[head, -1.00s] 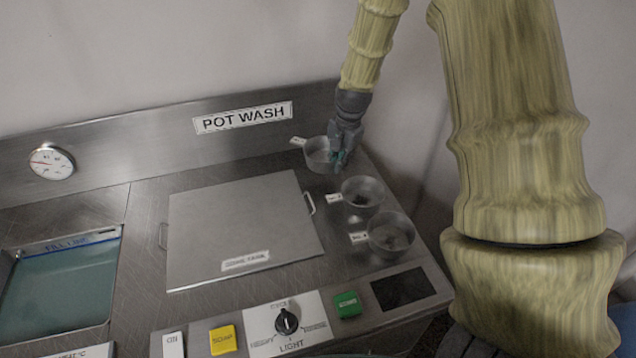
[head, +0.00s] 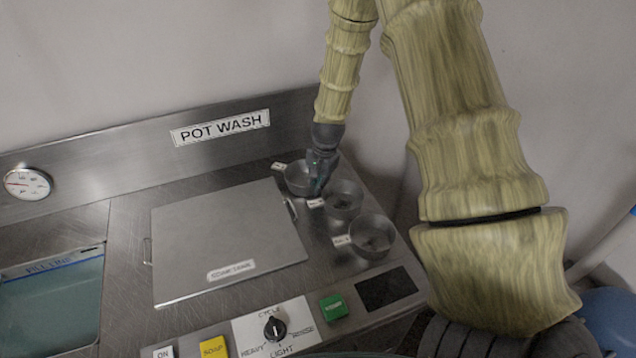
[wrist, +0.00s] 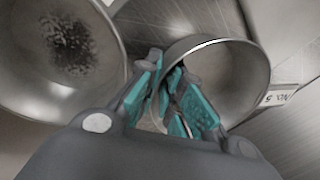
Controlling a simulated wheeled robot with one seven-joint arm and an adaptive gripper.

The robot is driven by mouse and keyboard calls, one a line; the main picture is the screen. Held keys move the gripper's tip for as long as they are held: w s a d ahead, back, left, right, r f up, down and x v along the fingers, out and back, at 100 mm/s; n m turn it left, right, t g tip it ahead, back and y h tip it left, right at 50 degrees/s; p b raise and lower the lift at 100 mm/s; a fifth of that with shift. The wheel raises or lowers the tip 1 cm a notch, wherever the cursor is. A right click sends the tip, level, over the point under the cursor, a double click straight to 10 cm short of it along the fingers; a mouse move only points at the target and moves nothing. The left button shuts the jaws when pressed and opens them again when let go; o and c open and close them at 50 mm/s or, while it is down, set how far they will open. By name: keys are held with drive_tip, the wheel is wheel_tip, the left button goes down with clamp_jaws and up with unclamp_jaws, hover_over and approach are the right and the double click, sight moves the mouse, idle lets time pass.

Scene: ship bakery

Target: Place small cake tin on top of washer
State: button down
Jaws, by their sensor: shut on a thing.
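Three round metal tins with white tags stand at the right end of the steel pot wash unit (head: 125,225). My gripper (head: 321,180) is at the rearmost, shallow tin (head: 296,183). In the wrist view, my gripper's teal fingers (wrist: 172,92) are closed on the near rim of this tin (wrist: 235,75), whose tag reads "NO. 5". It looks upright in the head view; whether it touches the steel is hard to tell. The middle tin (head: 342,203) is just in front of it, and the front tin (head: 369,239) is nearest the control panel.
A flat square lid (head: 225,235) with side handles lies left of the tins. A tank of greenish water (head: 50,295) is at the far left. A knob (head: 274,327), green button (head: 333,307) and dark screen (head: 386,287) line the front. A wall-like backsplash (head: 90,165) stands behind.

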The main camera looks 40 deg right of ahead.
drive_tip(key=shift+a, duration=0.1)
drive_tip(key=shift+f, duration=0.1)
drive_tip(key=c, duration=1.9)
unclamp_jaws()
drive_tip(key=shift+o, duration=0.2)
wheel_tip(320, 180, up, 12)
drive_tip(key=s+b, duration=0.1)
drive_tip(key=b, duration=0.2)
drive_tip(key=shift+s+d, duration=0.3)
drive_tip(key=shift+d, duration=0.05)
